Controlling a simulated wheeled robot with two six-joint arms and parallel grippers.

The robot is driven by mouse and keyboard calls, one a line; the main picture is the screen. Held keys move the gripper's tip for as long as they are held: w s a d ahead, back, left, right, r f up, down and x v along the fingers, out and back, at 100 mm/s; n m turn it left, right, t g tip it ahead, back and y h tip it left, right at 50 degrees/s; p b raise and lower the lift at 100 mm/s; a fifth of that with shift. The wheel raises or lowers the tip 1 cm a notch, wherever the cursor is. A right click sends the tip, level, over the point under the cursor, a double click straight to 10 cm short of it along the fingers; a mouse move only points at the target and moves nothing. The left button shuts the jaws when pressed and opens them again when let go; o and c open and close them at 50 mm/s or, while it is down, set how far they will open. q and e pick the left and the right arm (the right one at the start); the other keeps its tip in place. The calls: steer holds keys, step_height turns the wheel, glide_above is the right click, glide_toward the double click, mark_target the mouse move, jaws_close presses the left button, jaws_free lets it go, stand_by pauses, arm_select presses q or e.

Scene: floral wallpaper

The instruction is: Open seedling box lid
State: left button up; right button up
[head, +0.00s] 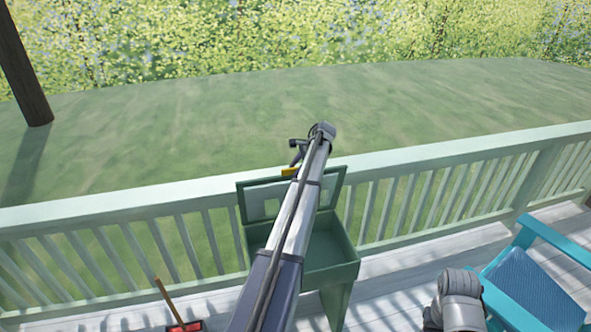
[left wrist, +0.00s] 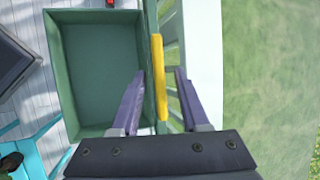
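The green seedling box (head: 345,262) stands on the deck by the railing in the head view, and its empty inside (left wrist: 100,75) shows in the left wrist view. Its lid (head: 258,188), a green frame with a pale panel, stands raised at the back of the box, near the railing. A yellow handle (head: 289,171) is on the lid; it also shows in the left wrist view (left wrist: 157,75). My left gripper (head: 297,152) is open, its two purple fingers apart on either side of the handle and lid edge. Contact cannot be told.
A white railing (head: 120,200) runs behind the box, with lawn beyond. A turquoise chair (head: 530,280) stands at the right. A red tool with a wooden handle (head: 170,300) lies at the lower left. Bare deck (head: 390,285) shows between box and chair.

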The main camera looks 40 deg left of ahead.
arm_select(q)
steer(key=shift+d+r, duration=0.1)
steer(key=shift+r, duration=0.05)
steer(key=p+v, duration=0.6)
steer(key=v, duration=0.1)
steer(key=shift+r+p, duration=0.25)
steer(key=shift+p, duration=0.15)
steer(key=shift+d, duration=0.1)
steer(key=shift+f, duration=0.1)
steer(key=s+d+f+n+h+b, duration=0.1)
steer(key=s+d+f+b, duration=0.3)
steer(key=d, duration=0.6)
steer(key=s+d+f+t+h+b, duration=0.1)
steer(key=s+d+f+b, duration=0.15)
steer(key=s+d, duration=0.55)
steer(key=s+d+f+n+h+b, duration=0.15)
steer(key=d+f, duration=0.25)
steer(key=d, duration=0.8)
steer(key=s+d+f+b, duration=0.3)
steer(key=s+d, duration=0.5)
steer(key=s, duration=0.3)
steer(key=s+d+f+h+b, duration=0.1)
steer(key=s+d+f+b, duration=0.2)
steer(key=s+d, duration=0.6)
steer(key=shift+s+f+n+b, duration=0.3)
steer(key=shift+s+f+n, duration=0.15)
steer(key=shift+s, duration=0.55)
